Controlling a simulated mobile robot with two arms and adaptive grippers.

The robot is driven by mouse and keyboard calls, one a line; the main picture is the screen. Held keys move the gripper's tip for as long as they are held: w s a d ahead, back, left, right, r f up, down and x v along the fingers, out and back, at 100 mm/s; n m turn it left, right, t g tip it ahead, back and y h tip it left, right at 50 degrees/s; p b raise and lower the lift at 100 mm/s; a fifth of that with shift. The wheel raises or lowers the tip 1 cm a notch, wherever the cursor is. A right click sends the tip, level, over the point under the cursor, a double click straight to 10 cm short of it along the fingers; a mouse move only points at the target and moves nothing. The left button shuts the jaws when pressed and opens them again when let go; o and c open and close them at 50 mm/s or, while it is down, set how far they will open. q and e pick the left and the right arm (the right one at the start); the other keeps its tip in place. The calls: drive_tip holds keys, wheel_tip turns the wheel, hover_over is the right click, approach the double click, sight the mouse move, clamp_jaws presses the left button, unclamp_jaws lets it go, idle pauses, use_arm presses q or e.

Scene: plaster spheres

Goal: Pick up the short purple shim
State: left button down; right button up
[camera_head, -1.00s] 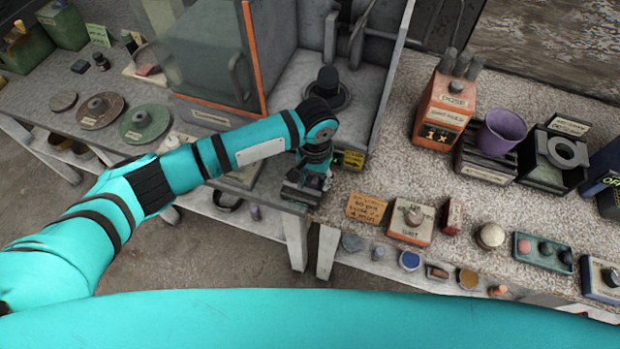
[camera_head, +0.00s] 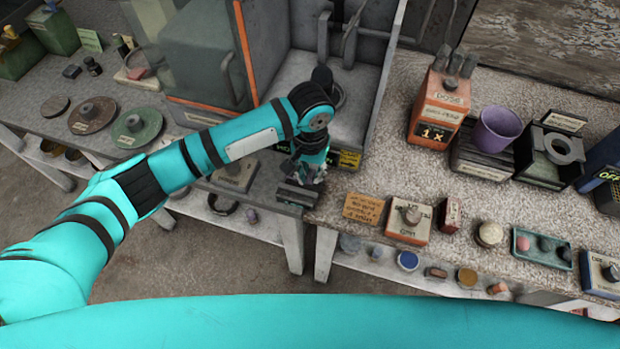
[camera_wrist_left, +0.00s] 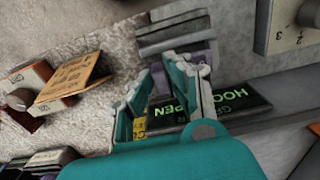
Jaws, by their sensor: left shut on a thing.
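My left gripper (camera_head: 308,180) is at the front edge of the bench, beside a slotted grey block (camera_head: 297,197). In the left wrist view the gripper (camera_wrist_left: 168,88) has its two fingers shut on a purple piece, which I take for the short purple shim (camera_wrist_left: 160,82); it is mostly hidden by the fingers. More purple (camera_wrist_left: 209,52) shows just beyond the right finger, against the grey block (camera_wrist_left: 175,34); I cannot tell whether it is the same piece. The shim is not clear in the head view. My right gripper is not in view.
A "HOOD OPEN" sign (camera_wrist_left: 232,103) lies close beside the fingers. An orange card (camera_head: 363,208) and a small box with a knob (camera_head: 408,223) stand to the right. A fume hood (camera_head: 350,110) is behind the gripper. A purple cup (camera_head: 497,129) stands farther right.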

use_arm(q)
drive_tip(key=s+r+b, duration=0.2)
drive_tip(key=s, duration=1.4)
drive_tip(key=w+a+r+n, duration=0.1)
drive_tip(key=w+a+r, duration=0.2)
drive_tip(key=a, duration=0.6)
drive_tip(key=w+a+r+n, duration=0.2)
drive_tip(key=a+r, duration=0.4)
drive_tip(key=a, duration=0.4)
drive_tip(key=shift+w+n+b, duration=0.3)
drive_tip(key=shift+w+b, duration=0.15)
drive_tip(key=shift+w, duration=0.25)
drive_tip(key=shift+a+r, duration=0.1)
drive_tip(key=shift+a, duration=0.05)
